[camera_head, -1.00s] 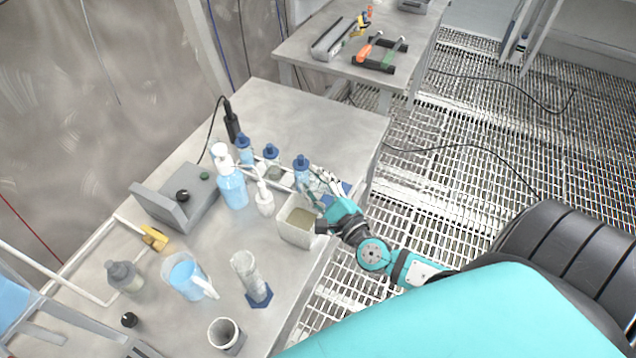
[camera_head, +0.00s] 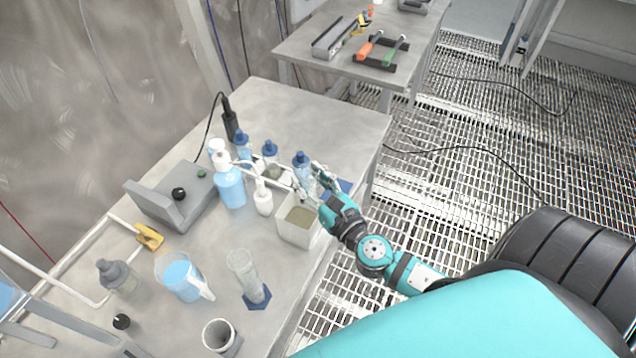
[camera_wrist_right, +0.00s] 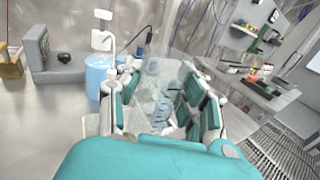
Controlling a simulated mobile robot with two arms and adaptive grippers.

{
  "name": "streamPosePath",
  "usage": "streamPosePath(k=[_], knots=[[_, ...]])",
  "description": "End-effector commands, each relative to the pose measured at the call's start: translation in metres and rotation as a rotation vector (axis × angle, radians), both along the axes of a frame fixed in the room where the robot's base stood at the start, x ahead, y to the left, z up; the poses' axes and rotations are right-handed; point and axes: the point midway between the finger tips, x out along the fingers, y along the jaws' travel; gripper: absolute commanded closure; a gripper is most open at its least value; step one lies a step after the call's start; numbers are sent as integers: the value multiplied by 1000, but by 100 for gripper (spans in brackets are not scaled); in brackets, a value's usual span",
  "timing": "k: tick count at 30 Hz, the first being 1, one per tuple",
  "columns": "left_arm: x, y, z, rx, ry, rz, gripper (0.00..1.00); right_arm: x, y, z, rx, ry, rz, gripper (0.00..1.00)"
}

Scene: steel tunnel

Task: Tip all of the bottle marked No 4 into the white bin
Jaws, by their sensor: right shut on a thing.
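The white bin (camera_head: 293,235) is a square, open tub near the table's right edge, with olive-brown matter inside. My right gripper (camera_head: 312,180) is just behind and above it, beside a blue-capped bottle. In the right wrist view my right gripper (camera_wrist_right: 165,108) is shut on a clear, see-through vessel (camera_wrist_right: 160,80). The vessel is hard to make out in the head view, and its tilt and contents cannot be told. Several blue-capped bottles stand behind the bin, among them one at the right (camera_head: 302,166) and one in the middle (camera_head: 270,158). No number is readable. My left gripper is not in view.
A grey device (camera_head: 170,205), a jug of blue liquid (camera_head: 180,277), a cylinder (camera_head: 246,275) and a grey cup (camera_head: 222,336) stand further left and in front. The table's back right is clear.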

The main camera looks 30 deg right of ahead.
Motion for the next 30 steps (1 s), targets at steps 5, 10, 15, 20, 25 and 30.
streamPosePath(k=[5, 10, 15, 20, 25, 30], knots=[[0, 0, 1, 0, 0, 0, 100, 0, 0, 1, -3, 0, 0, 97], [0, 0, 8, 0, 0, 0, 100, 0, 0, 8, -4, 0, 0, 97], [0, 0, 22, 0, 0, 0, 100, 0, 0, 22, -5, 0, 0, 97], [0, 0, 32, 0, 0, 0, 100, 0, 0, 32, -5, 0, 0, 97], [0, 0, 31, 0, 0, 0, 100, 0, 0, 31, -5, 0, 0, 97], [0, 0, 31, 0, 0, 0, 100, 0, 0, 30, -5, 0, 0, 97]])
